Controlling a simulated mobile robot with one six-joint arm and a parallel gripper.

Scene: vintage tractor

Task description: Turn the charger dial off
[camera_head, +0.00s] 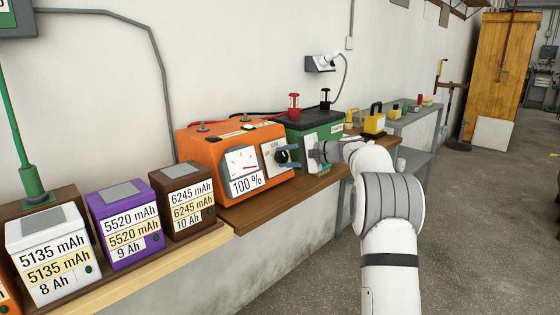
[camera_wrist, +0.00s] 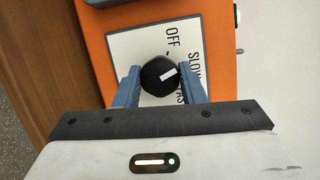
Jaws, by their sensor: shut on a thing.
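The orange charger (camera_head: 222,138) stands on the brown wooden shelf in the head view, with a gauge and a "100 %" label on its front. Its black dial (camera_wrist: 160,75) sits on a white plate (camera_wrist: 125,45) marked OFF, SLOW and a partly hidden word ending in "AST". My gripper (camera_wrist: 160,85) is shut on the dial, with one blue finger on each side. The dial's white mark is tilted and points toward the right, between SLOW and the partly hidden word, not at OFF. In the head view my gripper (camera_head: 296,156) reaches the charger's front from the right.
A green battery (camera_head: 310,130) with red and black terminals stands right behind the charger. White, purple and brown battery boxes (camera_head: 124,222) line the shelf at left. A grey side table (camera_head: 420,118) with small items is farther right.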

